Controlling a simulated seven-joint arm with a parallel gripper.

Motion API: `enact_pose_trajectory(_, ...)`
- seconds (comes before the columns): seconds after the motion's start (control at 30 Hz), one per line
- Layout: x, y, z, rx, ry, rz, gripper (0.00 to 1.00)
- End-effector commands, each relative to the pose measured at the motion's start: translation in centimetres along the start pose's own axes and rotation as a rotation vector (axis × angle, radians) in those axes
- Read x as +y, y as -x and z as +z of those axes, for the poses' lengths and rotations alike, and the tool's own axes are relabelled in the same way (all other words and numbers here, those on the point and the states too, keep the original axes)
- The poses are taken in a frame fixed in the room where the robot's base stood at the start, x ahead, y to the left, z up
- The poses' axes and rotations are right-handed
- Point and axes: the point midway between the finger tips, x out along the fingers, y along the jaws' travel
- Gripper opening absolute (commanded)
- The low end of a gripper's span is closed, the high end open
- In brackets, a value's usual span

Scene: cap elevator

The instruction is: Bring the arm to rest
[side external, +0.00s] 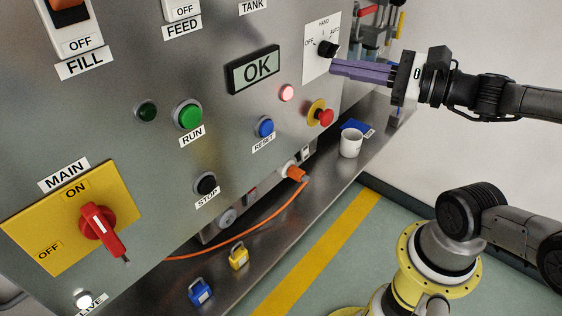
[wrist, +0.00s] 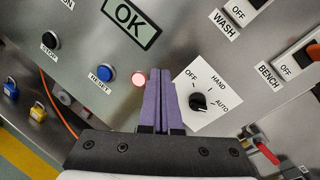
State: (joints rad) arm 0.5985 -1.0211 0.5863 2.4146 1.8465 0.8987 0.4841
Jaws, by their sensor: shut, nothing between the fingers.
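My gripper (side external: 335,68) has long purple fingers that are shut together with nothing between them. In the side view it is in front of the panel's upper right, its tips close to the black selector knob (side external: 327,48) marked OFF, HAND and AUTO. I cannot tell whether the tips touch the panel. In the wrist view the shut fingers (wrist: 158,75) point at the panel between the lit red lamp (wrist: 138,79) and the selector knob (wrist: 198,101), and the knob looks clear of them. The knob's pointer is hard to read.
The grey panel carries a display (side external: 254,69) reading OK, a green RUN button (side external: 188,115), a blue RESET button (side external: 264,127), a red mushroom button (side external: 324,117) and a red MAIN switch (side external: 100,225). A white cup (side external: 351,143) and padlocks (side external: 239,257) stand on the ledge below.

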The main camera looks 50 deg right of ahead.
Motion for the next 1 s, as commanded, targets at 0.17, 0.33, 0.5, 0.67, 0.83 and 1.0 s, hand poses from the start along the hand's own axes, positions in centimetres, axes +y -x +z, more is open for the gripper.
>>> enact_pose_trajectory(0.17, 6.9, 0.4, 2.2, -0.044, 0.305, 0.339, 0.0)
enact_pose_trajectory(0.33, 11.6, 2.8, 1.7, -0.083, 0.674, 0.618, 0.0)
enact_pose_trajectory(0.5, 13.7, 5.5, -0.5, -0.125, 1.077, 0.85, 0.0)
enact_pose_trajectory(0.67, 12.9, 7.7, -3.3, -0.151, 1.468, 1.027, 0.0)
enact_pose_trajectory(0.83, 10.1, 9.0, -6.1, -0.133, 1.831, 1.171, 0.0)
enact_pose_trajectory(1.0, 7.6, 9.9, -8.0, -0.097, 2.045, 1.271, 0.0)
